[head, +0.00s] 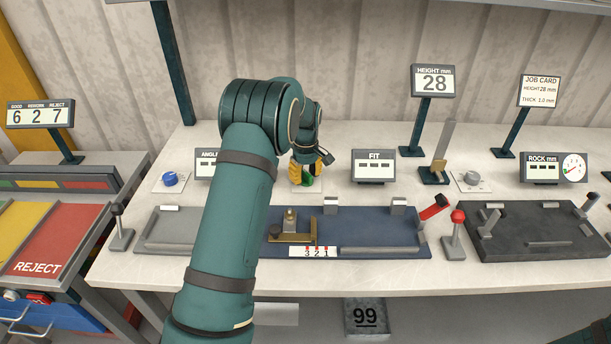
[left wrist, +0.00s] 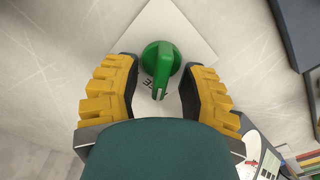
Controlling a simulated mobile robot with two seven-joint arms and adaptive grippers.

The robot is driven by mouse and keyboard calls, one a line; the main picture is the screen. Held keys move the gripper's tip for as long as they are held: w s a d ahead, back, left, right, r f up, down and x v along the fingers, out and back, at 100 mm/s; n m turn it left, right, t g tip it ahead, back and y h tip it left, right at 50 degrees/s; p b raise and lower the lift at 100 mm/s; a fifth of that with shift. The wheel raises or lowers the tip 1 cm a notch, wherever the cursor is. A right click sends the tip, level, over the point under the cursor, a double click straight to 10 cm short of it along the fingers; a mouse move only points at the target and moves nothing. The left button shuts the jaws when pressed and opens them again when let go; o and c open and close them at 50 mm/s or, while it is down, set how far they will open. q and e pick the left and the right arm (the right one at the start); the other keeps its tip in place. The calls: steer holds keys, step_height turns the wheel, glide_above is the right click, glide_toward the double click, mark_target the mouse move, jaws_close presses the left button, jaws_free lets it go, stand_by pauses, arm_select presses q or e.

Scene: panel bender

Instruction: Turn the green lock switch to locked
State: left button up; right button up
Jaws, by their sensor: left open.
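The green lock switch (head: 307,179) sits on a pale square plate on the bench, partly hidden by my gripper in the head view. In the left wrist view the green switch (left wrist: 161,66) shows whole, its grip pointing down toward the picture's bottom. Dark lettering on the plate is partly covered by the knob, so I cannot read it. My left gripper (head: 308,171) is over the switch; its yellow fingers (left wrist: 159,92) are open on either side of the knob, with gaps on both sides. My right gripper is not in view.
A blue knob (head: 170,179) and a grey knob (head: 472,178) stand on the bench left and right. The FIT display (head: 374,167) is close to the right of my gripper. The blue fixture plate (head: 375,222) lies in front. A height post (head: 443,155) stands farther right.

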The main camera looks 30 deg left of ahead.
arm_select(q)
steer(key=shift+f, duration=0.1)
jaws_close()
steer(key=shift+m, duration=0.4)
steer(key=m+p, duration=0.1)
steer(key=m, duration=0.1)
steer(key=shift+m, duration=0.4)
steer(key=m+p, duration=0.1)
steer(key=m, duration=0.2)
steer(key=shift+d+m, duration=0.1)
steer(key=shift+m, duration=0.2)
steer(key=m, duration=0.3)
steer(key=shift+w+d, duration=0.1)
steer(key=shift+d+m+p, duration=0.1)
steer(key=shift+m+p, duration=0.25)
steer(key=shift+m, duration=1.45)
